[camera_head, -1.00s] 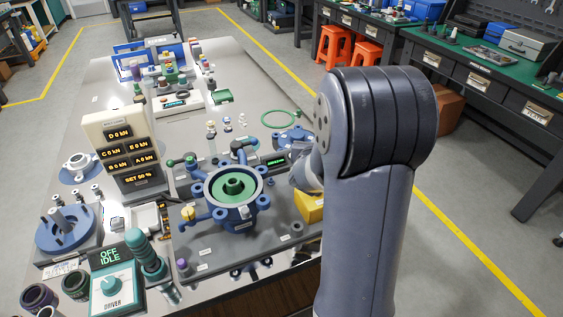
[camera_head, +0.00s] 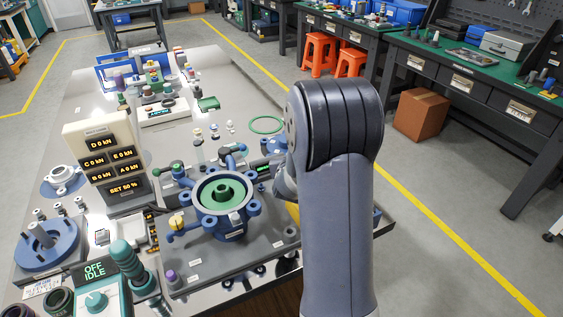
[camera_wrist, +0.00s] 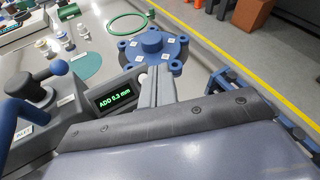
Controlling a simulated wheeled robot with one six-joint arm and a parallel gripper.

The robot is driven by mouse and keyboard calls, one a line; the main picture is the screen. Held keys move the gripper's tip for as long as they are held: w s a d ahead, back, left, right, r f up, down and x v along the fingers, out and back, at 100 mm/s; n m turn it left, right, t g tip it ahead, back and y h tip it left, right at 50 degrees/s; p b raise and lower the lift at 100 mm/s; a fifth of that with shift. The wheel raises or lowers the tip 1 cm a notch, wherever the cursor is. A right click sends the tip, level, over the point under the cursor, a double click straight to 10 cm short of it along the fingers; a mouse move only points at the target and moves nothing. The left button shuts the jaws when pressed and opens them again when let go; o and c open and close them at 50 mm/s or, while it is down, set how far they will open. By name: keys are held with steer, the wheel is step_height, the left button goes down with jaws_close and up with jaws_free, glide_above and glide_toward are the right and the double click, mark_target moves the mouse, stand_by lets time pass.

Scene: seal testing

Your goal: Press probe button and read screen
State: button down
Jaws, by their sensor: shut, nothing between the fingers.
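The screen (camera_wrist: 114,99) in the wrist view is a small dark display with green text reading "ADD 0.3 mm". In the head view the screen (camera_head: 264,169) is small and partly behind my arm. My gripper (camera_wrist: 158,72) shows as narrow grey fingers, shut and empty, just right of the screen. The fingertips overlap the near edge of a blue round flange (camera_wrist: 152,42) in the picture; I cannot tell if they touch it. A small pale knob (camera_wrist: 142,78) is beside the fingers. I cannot make out which part is the probe button. The head view hides my gripper behind my arm.
A blue flanged housing (camera_head: 228,226) with a green inner ring stands on a grey plate. A force panel (camera_head: 98,140) shows 0 kN readings and SET 50 %. A driver box (camera_head: 97,300) reads "OFF IDLE". A green ring (camera_head: 267,124) lies farther back.

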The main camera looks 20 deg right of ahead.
steer(key=shift+w+a+f+b, duration=0.1)
steer(key=shift+w+f+b, duration=1)
steer(key=shift+w+f, duration=1.15)
steer(key=shift+s+f, duration=0.1)
steer(key=shift+s, duration=0.05)
steer(key=shift+f, duration=0.1)
steer(key=shift+w+f+b, duration=0.2)
steer(key=shift+w+b, duration=0.1)
steer(key=shift+b, duration=0.2)
steer(key=shift+w+f+b, duration=0.2)
steer(key=shift+f+b, duration=0.1)
steer(key=shift+b, duration=0.1)
stand_by(0.5)
steer(key=shift+s+r, duration=0.1)
steer(key=shift+r, duration=0.05)
steer(key=shift+s+r, duration=0.4)
steer(key=shift+r, duration=0.1)
stand_by(0.4)
